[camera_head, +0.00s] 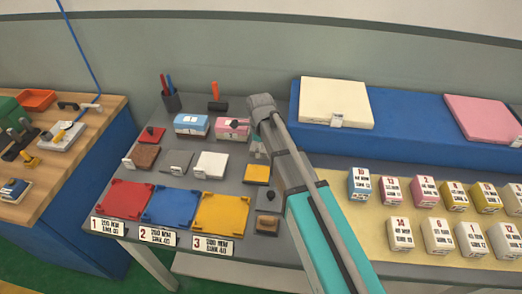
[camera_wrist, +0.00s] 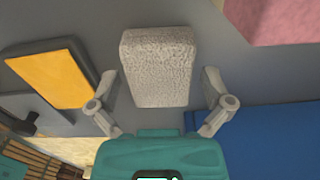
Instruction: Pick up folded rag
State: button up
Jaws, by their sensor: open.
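The folded rag (camera_wrist: 160,65) is a light grey, rough-textured block with rounded edges in the wrist view, lying on the grey table. My gripper (camera_wrist: 158,84) is open, with one finger to the left of the rag and one to the right. Both fingers look apart from it. In the head view my arm reaches over the grey table (camera_head: 190,185) and its end hides most of that spot, so I cannot make out the rag clearly there.
A yellow pad (camera_wrist: 48,75) lies left of the rag, also in the head view (camera_head: 257,174). A pink box (camera_head: 233,126) is close by. A blue platform (camera_head: 400,135) stands right of my arm. Red, blue and yellow trays (camera_head: 170,207) line the table's front.

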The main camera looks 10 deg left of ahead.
jog(key=c, duration=0.8)
jog(key=shift+o, duration=0.2)
jog(key=shift+r, duration=0.15)
notch_tip(320, 180, up, 3)
jog(key=p, duration=0.3)
jog(key=shift+f, duration=0.2)
jog(key=s+d+r+p, duration=0.8)
jog(key=s+r+p, duration=0.2)
jog(key=s, duration=0.1)
jog(key=shift+d, duration=0.4)
